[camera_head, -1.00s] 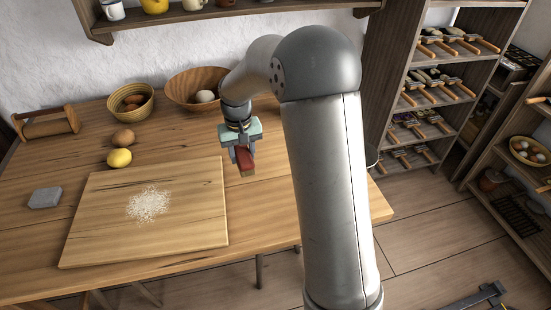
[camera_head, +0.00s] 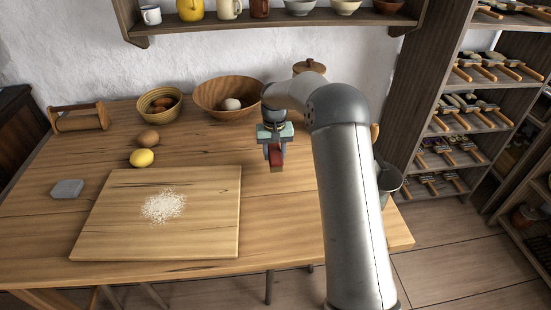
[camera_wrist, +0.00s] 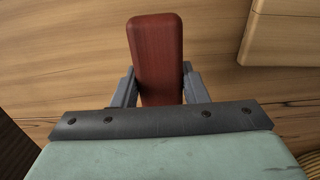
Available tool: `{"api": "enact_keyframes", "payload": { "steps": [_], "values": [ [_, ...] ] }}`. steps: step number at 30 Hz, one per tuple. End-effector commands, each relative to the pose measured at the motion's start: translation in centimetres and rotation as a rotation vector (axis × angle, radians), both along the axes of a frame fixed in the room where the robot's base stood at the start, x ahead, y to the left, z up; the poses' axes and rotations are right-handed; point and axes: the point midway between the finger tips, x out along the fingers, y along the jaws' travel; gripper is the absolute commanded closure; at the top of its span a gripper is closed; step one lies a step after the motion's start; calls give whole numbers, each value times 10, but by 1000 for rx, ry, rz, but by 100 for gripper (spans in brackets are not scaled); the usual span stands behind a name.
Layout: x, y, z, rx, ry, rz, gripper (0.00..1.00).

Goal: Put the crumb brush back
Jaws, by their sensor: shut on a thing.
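My gripper (camera_head: 275,150) is shut on the crumb brush (camera_head: 276,157), a dark red wooden block with a paler lower edge in the head view. It holds the brush above the table, to the right of the cutting board's upper right corner. In the wrist view the brush's smooth red-brown body (camera_wrist: 156,55) stands between the two grey fingers. Its bristle side is hidden there. The cutting board (camera_head: 110,220) bears a patch of pale crumbs (camera_head: 163,206).
A wooden bowl (camera_head: 212,98) stands behind my gripper and a lidded pot (camera_head: 309,67) stands farther back. A wicker basket (camera_head: 150,104), a lemon (camera_head: 142,158) and a grey block (camera_head: 68,188) are left. A rack (camera_head: 445,107) with several wooden-handled tools stands right. The table's front right is bare.

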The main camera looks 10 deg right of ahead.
Motion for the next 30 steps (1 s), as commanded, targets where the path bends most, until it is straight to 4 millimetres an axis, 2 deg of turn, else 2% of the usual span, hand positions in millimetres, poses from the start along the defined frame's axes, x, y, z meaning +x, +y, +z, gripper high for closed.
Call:
{"api": "enact_keyframes", "payload": {
  "steps": [5, 12, 23, 24, 26, 30],
  "values": [
    [6, -5, -9, 0, 0, 0, 85],
    [7, -5, -40, 1, 0, 0, 85],
    [7, -5, -45, 0, -1, 0, 85],
    [7, -5, -44, 0, -1, 0, 55],
    [7, -5, -44, 0, -1, 0, 39],
    [7, -5, -44, 0, -1, 0, 39]
  ]
}}
